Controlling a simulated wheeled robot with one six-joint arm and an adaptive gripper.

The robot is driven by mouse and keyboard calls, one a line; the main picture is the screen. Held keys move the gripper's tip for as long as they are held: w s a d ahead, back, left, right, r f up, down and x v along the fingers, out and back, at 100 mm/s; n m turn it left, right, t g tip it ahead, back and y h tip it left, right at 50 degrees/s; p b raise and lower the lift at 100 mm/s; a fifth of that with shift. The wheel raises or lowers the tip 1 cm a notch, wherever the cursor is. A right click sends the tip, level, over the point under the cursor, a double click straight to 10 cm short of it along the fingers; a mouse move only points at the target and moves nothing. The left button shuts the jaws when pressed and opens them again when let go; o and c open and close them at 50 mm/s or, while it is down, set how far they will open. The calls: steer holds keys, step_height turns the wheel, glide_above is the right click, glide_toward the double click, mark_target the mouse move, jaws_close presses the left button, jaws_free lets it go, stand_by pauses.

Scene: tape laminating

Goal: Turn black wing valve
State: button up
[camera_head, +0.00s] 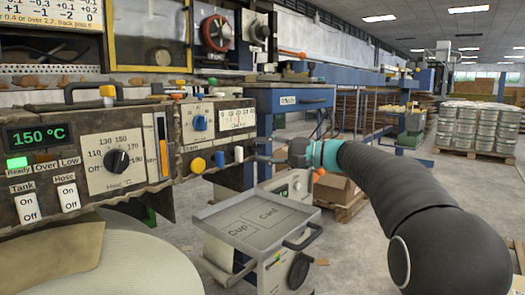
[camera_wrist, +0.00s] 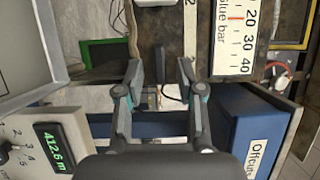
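My gripper (camera_head: 262,150) reaches left from the arm to the right end of the control panel in the head view. In the wrist view my gripper (camera_wrist: 161,76) is open, its two fingers apart. A narrow dark piece (camera_wrist: 160,62) shows in the gap between the fingers; it may be the black wing valve, but it is too small to be sure. I cannot see whether the fingers touch it. In the head view nothing at the fingertips shows clearly as a black wing valve.
The control panel (camera_head: 205,137) has a gauge (camera_head: 237,118), which also shows in the wrist view (camera_wrist: 234,38). A grey tray (camera_head: 232,208) marked Cup and Card stands below my gripper. A blue cabinet (camera_head: 302,101) stands behind. A white console (camera_wrist: 38,142) is lower left in the wrist view.

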steer(key=v, duration=1.1)
steer(key=shift+d, duration=0.4)
steer(key=shift+s, duration=0.15)
